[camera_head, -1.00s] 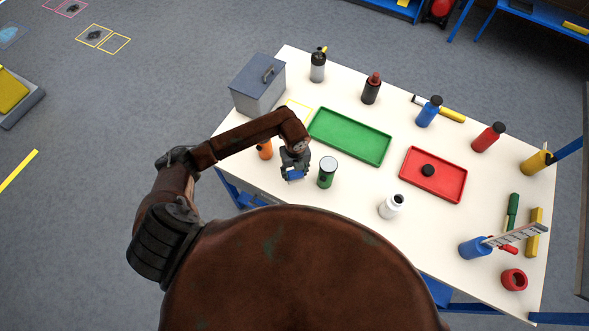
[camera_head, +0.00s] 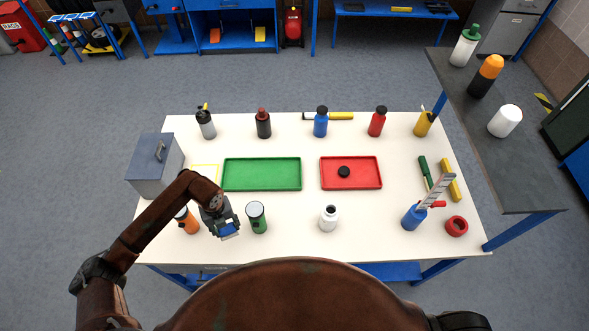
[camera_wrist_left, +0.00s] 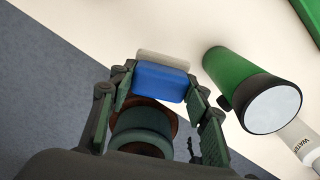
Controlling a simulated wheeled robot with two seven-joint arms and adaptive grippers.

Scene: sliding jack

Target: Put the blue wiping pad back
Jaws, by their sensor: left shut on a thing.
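The blue wiping pad (camera_wrist_left: 160,82) is between the fingers of my left gripper (camera_wrist_left: 157,88) in the left wrist view, with a pale layer along its far side. In the head view the pad (camera_head: 228,229) shows as a small blue patch at the tip of my left gripper (camera_head: 226,228), near the table's front left. The gripper is shut on the pad. A yellow outlined square (camera_head: 205,173) is marked on the white table (camera_head: 300,240), left of the green tray (camera_head: 262,187). My right gripper is not in view.
A grey box (camera_head: 156,170) stands at the table's left edge. A white bottle (camera_head: 328,218) and a red tray (camera_head: 351,187) are farther right. The table's front middle is clear.

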